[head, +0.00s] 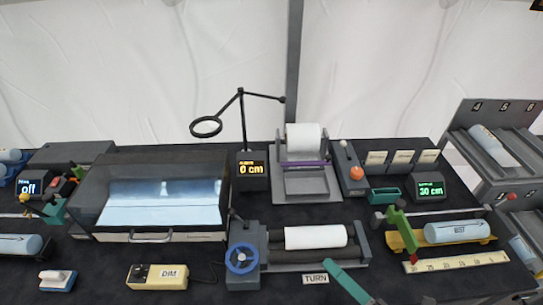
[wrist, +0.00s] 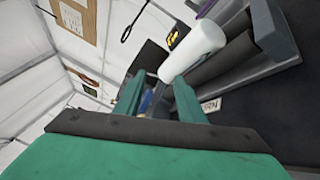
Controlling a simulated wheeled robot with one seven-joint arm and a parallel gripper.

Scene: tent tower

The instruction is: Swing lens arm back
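The lens arm (head: 243,120) is a thin black post with a crossbar near its top. A black ring lens (head: 206,126) hangs at the left end, and a dark knob (head: 283,99) sits at the right end. The lens ring also shows in the wrist view (wrist: 128,32), against the white tent wall. My gripper's teal part (head: 347,283) is low in the head view, in front of the roller device and well apart from the lens arm. In the wrist view its two teal fingers (wrist: 158,92) stand apart with nothing visibly held between them.
The white-roll TURN device (head: 314,236), with blue handwheel (head: 241,258), stands between my gripper and the lens arm. A lit glass-covered box (head: 160,190) is left of the post. A "0 cm" display (head: 251,170) is at its base. A paper-roll stand (head: 305,165) is right.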

